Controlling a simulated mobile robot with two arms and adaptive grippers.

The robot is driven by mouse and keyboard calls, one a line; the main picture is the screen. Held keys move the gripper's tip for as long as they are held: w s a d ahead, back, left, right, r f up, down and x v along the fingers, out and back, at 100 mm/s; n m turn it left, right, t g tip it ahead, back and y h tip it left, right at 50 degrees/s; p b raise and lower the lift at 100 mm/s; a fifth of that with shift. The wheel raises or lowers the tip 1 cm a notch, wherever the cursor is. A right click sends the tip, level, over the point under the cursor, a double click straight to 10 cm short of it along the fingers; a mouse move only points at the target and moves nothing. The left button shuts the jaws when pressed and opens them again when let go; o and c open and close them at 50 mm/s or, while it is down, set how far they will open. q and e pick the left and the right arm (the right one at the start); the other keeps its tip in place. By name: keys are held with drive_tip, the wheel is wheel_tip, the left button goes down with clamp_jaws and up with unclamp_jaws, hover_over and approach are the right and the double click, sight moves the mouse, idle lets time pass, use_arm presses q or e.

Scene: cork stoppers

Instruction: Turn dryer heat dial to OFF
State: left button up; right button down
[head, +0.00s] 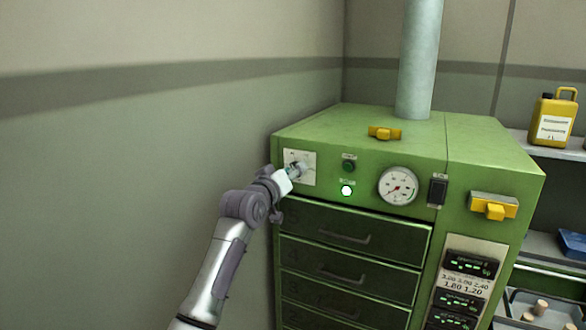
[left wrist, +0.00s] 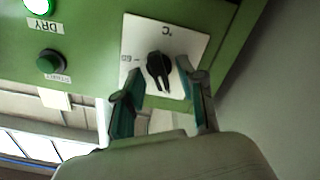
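The green dryer (head: 350,125) stands against the wall. Its heat dial is a black knob (left wrist: 158,70) on a white plate marked °C, seen clearly in the left wrist view. In the head view the white plate (head: 297,165) is at the dryer's upper left front, and my gripper hides most of the knob. My left gripper (head: 298,170) is at the dial. In the left wrist view its two fingers (left wrist: 160,92) are apart, one on each side of the knob, with gaps visible between them and it. My right gripper is not in view.
A green button (head: 349,166), a lit lamp (head: 347,190) and a round gauge (head: 398,186) sit right of the dial. Drawers (head: 350,240) lie below. Yellow handles (head: 494,206) stick out. A yellow jug (head: 553,118) stands on a shelf. The wall is close on the left.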

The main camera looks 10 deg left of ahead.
use_arm(q)
drive_tip(key=shift+w+d, duration=0.1)
drive_tip(key=shift+w, duration=0.15)
drive_tip(key=shift+s, duration=0.1)
clamp_jaws()
drive_tip(key=shift+r+n+p, duration=0.1)
drive_tip(key=shift+n+p, duration=4.75)
drive_tip(key=shift+n, duration=1.05)
